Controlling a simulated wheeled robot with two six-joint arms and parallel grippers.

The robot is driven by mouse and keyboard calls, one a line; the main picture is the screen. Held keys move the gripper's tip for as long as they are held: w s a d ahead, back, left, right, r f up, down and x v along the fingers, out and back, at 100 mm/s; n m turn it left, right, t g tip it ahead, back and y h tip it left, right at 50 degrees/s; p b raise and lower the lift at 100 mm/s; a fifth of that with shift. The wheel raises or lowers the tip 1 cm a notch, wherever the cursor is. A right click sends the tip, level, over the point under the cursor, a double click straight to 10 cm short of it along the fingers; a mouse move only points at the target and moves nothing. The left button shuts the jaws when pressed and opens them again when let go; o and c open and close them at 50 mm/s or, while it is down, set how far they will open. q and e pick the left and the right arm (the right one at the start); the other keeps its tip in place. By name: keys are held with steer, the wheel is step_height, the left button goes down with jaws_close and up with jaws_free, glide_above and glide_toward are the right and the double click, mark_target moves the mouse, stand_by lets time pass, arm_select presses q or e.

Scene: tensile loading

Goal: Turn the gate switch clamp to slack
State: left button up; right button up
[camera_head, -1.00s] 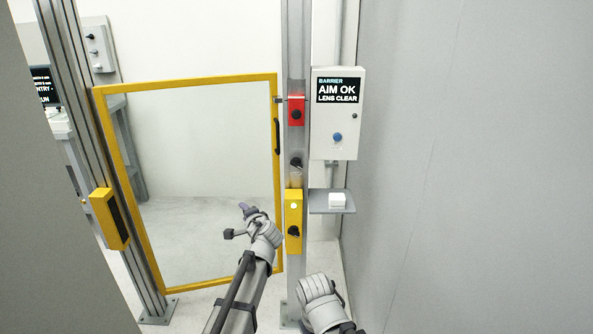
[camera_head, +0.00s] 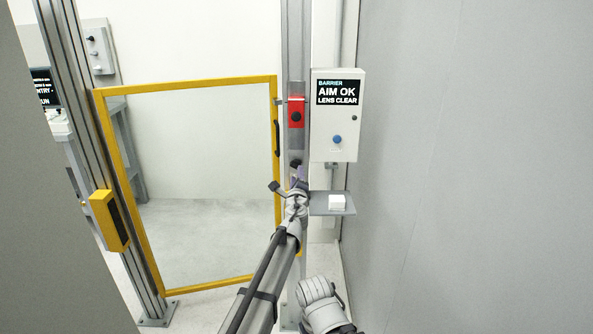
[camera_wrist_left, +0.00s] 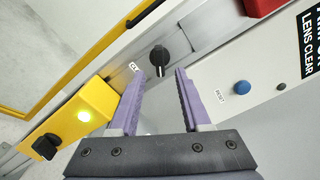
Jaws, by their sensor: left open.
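A black knob (camera_head: 295,163) sits on the grey metal post between a red box and a yellow box; I take it for the clamp. In the left wrist view the knob (camera_wrist_left: 159,58) has a small label beside it, too small to read surely. My left gripper (camera_head: 300,180) is at the post, just below the knob. In the wrist view its purple fingers (camera_wrist_left: 161,75) are apart and empty, with the knob in line with the gap just beyond the tips. My right gripper (camera_head: 320,300) is low in front; its fingers are not clear.
A red box (camera_head: 296,112) with a black knob is above. A yellow box (camera_wrist_left: 85,115) with a lit lamp and black knob is below. A control box (camera_head: 337,140) reading "AIM OK" and a small shelf (camera_head: 340,211) are right. A yellow-framed gate (camera_head: 185,89) is left.

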mark_target(296, 165)
arm_select(q)
steer(key=w, duration=0.5)
steer(key=shift+w, duration=0.2)
steer(key=shift+c, duration=0.4)
jaws_close()
